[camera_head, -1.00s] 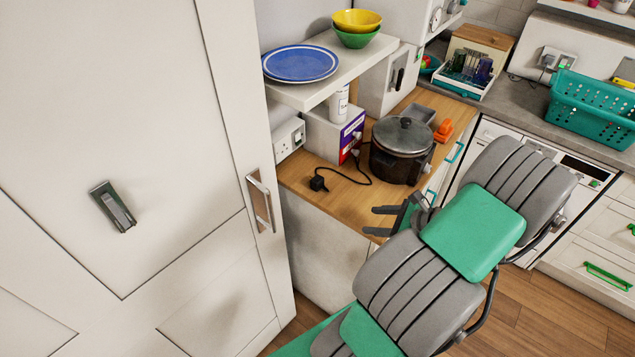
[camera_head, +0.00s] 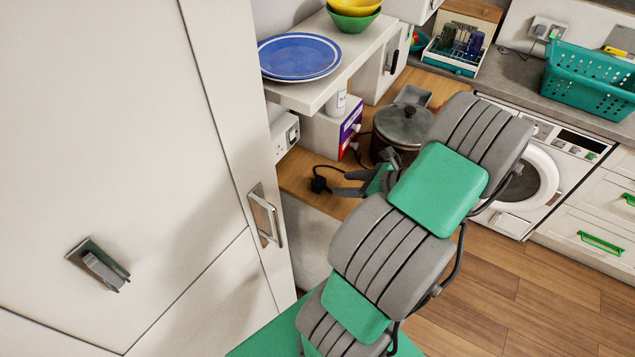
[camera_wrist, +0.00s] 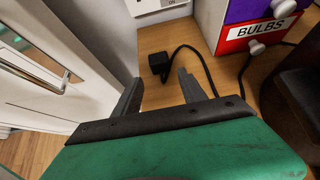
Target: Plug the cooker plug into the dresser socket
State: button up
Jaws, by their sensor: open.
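The black cooker plug (camera_head: 319,184) lies on the wooden dresser top with its cord running back toward the dark cooker pot (camera_head: 401,126). In the wrist view the plug (camera_wrist: 158,64) lies just beyond the fingertips, between their lines. My gripper (camera_head: 343,183) is open and empty, its fingers pointing at the plug; the wrist view shows the two grey fingers (camera_wrist: 160,82) apart. The white dresser socket (camera_head: 285,136) is on the wall behind, under the shelf; only its lower edge (camera_wrist: 160,8) shows in the wrist view.
A box labelled BULBS (camera_wrist: 254,32) stands on the dresser right of the plug. A shelf (camera_head: 318,95) with a blue plate (camera_head: 300,57) overhangs the socket. A tall white door with a handle (camera_head: 265,217) is close on the left. A washing machine (camera_head: 530,180) stands right.

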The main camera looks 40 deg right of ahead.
aim_at(323, 184)
jog(key=b+x, duration=0.4)
jog(key=x, duration=0.4)
jog(key=shift+w+a+f, duration=0.15)
jog(key=shift+w+f, duration=0.05)
grip_shut()
dwell(0.7)
notch_tip(323, 184, up, 6)
jog(key=p, duration=0.6)
jog(key=shift+r, duration=0.2)
jog(key=shift+f, duration=0.3)
